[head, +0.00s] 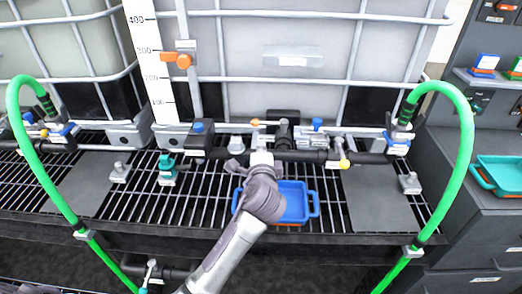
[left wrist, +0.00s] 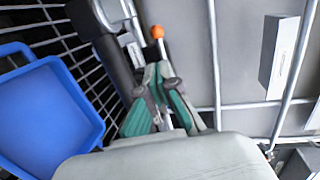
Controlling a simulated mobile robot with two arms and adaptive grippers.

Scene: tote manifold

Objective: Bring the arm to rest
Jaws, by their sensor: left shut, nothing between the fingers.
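My left arm comes up from the bottom middle of the head view. Its gripper (head: 262,158) is at the front of the black manifold pipe (head: 305,156), partly hidden by my own wrist. In the left wrist view the gripper (left wrist: 160,72) has grey fingers with green pads, drawn together with nothing held. An orange-tipped valve lever (left wrist: 157,32) shows just beyond the fingertips; I cannot tell whether they touch it. The same orange tip (head: 255,122) shows above the pipe in the head view. My right gripper is not in view.
A blue tray (head: 314,206) sits on the grate below the manifold, partly behind my wrist. Green hoses (head: 42,160) (head: 466,150) arch at both sides. A caged white tank (head: 290,30) stands behind. A teal bin (head: 500,172) is at right.

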